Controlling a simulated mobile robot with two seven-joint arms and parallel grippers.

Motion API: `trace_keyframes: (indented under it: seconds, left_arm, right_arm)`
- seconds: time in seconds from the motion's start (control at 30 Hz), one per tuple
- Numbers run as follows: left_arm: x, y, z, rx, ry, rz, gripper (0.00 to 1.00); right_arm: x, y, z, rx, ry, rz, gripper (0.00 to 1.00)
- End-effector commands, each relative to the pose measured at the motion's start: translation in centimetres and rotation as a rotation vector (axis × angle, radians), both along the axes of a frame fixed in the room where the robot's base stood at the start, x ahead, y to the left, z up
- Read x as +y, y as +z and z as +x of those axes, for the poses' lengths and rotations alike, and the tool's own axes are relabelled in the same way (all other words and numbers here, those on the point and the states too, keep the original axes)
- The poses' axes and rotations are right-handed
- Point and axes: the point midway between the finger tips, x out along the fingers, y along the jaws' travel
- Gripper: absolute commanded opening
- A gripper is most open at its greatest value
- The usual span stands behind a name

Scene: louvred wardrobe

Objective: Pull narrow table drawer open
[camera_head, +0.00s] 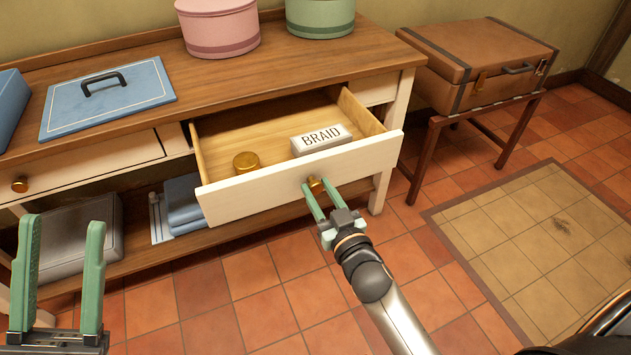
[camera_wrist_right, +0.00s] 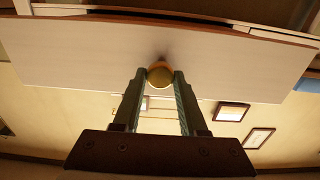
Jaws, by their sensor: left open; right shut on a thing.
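The narrow table (camera_head: 300,68) has a wooden top and cream fronts. Its right drawer (camera_head: 252,193) is pulled well out, showing a bare wood interior. A white box marked BRAID (camera_head: 321,140) and a small round brass item (camera_head: 246,161) lie inside it. My right gripper (camera_head: 315,191) is shut on the drawer's brass knob (camera_head: 315,184). In the right wrist view the knob (camera_wrist_right: 160,75) sits between the two fingertips, against the pale drawer front (camera_wrist_right: 90,55). My left gripper (camera_head: 63,230) is open and empty at the lower left, apart from the table.
A left drawer with a brass knob (camera_head: 19,184) is closed. A blue lid (camera_head: 108,97) and pink (camera_head: 218,28) and green (camera_head: 320,15) round boxes stand on top. A brown suitcase (camera_head: 478,62) rests on a stand at right. The tiled floor in front is clear.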

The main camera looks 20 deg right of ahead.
Motion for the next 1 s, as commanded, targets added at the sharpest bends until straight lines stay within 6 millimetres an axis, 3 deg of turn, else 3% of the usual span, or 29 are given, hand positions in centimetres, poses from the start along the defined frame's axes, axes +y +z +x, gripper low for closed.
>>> trace_keyframes:
  seconds: [0.47, 0.5, 0.73, 1.0]
  left_arm:
    - [0.09, 0.29, 0.04, -0.006, 0.004, -0.002, 0.5]
    - [0.09, 0.3, 0.04, -0.008, 0.004, -0.001, 0.5]
    - [0.07, 0.35, 0.06, -0.01, 0.003, 0.0, 0.5]
    - [0.01, 0.3, 0.04, -0.009, 0.0, 0.006, 0.5]
  right_arm:
    - [-0.05, 0.0, -0.32, 0.0, -0.001, 0.0, 0.0]
    - [-0.05, 0.0, -0.32, 0.0, -0.001, 0.0, 0.43]
    - [-0.04, 0.01, -0.3, -0.001, 0.0, 0.0, 0.69]
    - [-0.03, 0.02, -0.29, -0.001, 0.0, 0.0, 0.7]
